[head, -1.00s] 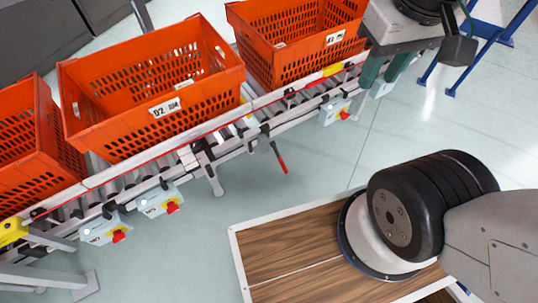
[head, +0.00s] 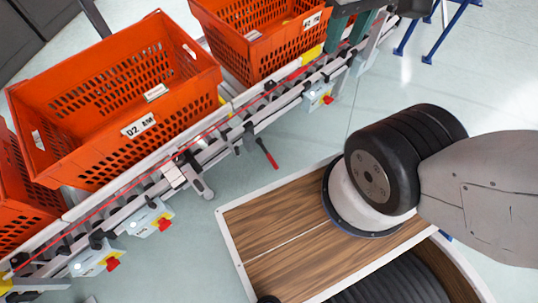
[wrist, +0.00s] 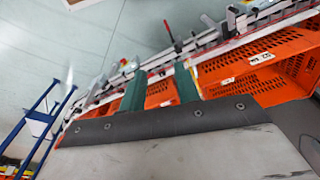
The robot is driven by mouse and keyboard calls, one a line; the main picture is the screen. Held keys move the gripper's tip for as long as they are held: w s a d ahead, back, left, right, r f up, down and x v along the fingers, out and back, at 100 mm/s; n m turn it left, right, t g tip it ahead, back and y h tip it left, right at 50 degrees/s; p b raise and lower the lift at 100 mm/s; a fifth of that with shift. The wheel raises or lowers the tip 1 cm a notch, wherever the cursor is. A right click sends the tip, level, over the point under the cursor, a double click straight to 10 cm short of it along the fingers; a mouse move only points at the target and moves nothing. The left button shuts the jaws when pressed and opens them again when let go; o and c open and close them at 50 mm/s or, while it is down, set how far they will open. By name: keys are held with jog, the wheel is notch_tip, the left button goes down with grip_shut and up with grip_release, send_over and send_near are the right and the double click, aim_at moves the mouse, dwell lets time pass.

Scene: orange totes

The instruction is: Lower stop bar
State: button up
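A lever with a red handle (head: 268,153) hangs off the near side of the roller conveyor (head: 215,145). It also shows in the wrist view as a red-tipped rod (wrist: 168,30). I cannot tell for certain which conveyor part is the stop bar. My gripper (head: 347,38) is at the top of the head view, at the conveyor's near edge, to the right of the lever. In the wrist view its two green fingers stand wide apart with nothing held between them (wrist: 158,72). The fingers overlap the conveyor and totes in view; contact is not clear.
Control boxes with red buttons (head: 150,217) line the near side. Blue stands (head: 425,35) are at the upper right.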

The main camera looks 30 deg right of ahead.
jog(key=c, duration=0.5)
jog(key=shift+d+f, duration=0.15)
grip_shut()
jog(key=w+d+f+m+g+y, duration=0.35)
jog(key=w+f, duration=0.65)
jog(key=f, duration=0.4)
jog(key=w+d+f+m+g+y, duration=0.4)
jog(key=w+f, duration=0.5)
jog(key=f, duration=0.5)
jog(key=s+f+m+t+y, duration=0.2)
jog(key=f+t+y, duration=0.1)
jog(key=f, duration=2)
jog(key=s+f+m+t+y, duration=0.2)
jog(key=f+m+t, duration=0.1)
jog(key=f, duration=2)
jog(key=w+d+f+t, duration=0.1)
jog(key=w+f+t, duration=0.1)
jog(key=w, duration=0.3)
jog(key=shift+d+f+n+h, duration=0.3)
jog(key=shift+f+n+h, duration=0.15)
